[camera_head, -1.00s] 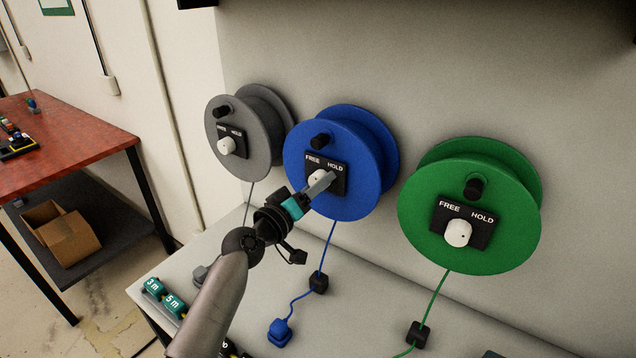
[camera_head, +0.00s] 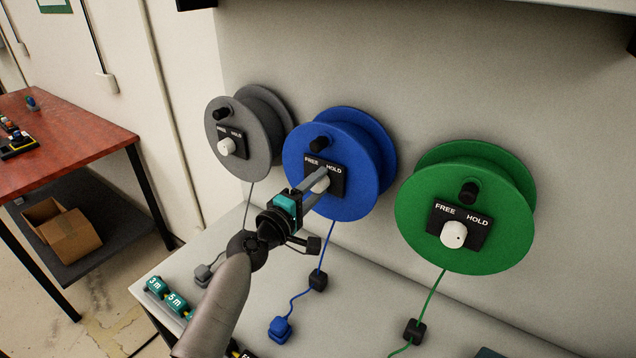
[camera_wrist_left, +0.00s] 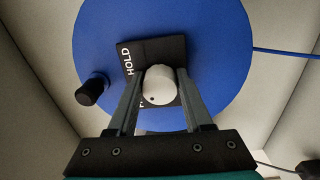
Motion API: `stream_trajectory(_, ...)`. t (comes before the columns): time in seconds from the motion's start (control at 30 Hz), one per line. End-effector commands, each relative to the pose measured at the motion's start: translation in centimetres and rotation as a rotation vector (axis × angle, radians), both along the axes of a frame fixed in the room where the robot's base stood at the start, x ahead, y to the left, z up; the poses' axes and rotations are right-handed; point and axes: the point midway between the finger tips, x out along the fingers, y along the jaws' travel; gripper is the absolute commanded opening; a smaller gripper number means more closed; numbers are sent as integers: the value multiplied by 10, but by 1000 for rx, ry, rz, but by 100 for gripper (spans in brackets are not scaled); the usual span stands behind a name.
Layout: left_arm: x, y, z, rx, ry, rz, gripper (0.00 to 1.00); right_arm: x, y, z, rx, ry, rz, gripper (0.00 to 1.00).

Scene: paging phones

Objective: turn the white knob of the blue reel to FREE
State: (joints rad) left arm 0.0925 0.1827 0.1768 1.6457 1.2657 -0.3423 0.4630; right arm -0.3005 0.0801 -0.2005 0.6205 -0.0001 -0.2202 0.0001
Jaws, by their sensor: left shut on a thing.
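The blue reel (camera_head: 350,190) is mounted on the grey wall between two others. Its black plate (camera_head: 338,184) reads FREE at left and HOLD at right, above the white knob (camera_head: 321,185). My left gripper (camera_head: 318,182) is shut on this knob, one finger on each side. In the left wrist view the fingers flank the white knob (camera_wrist_left: 159,84). A small dark dot shows on the knob's face, low and to the left, towards the FREE end of the plate. The FREE label is mostly hidden there by a finger. My right gripper is not in view.
A grey reel (camera_head: 240,150) hangs to the left and a green reel (camera_head: 440,200) to the right, each with its own white knob. The blue reel's black crank handle (camera_wrist_left: 92,88) sticks out close to the fingers. Cords and a blue plug (camera_head: 280,329) lie below.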

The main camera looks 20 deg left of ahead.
Motion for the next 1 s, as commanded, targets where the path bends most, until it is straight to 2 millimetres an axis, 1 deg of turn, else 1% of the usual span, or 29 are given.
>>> stream_trajectory(0.23, 0, 0, 0, -54, 6, 1, 0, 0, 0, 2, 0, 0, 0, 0)
stream_trajectory(0.67, 0, 0, 0, -63, 8, 1, 0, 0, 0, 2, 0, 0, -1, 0)
stream_trajectory(0.7, 0, 0, 0, -63, 8, 1, 54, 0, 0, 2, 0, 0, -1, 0)
stream_trajectory(0.93, 0, 0, 0, -60, 7, 1, 80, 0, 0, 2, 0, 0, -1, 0)
stream_trajectory(1.0, 0, 0, 0, -60, 7, 1, 80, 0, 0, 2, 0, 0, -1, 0)
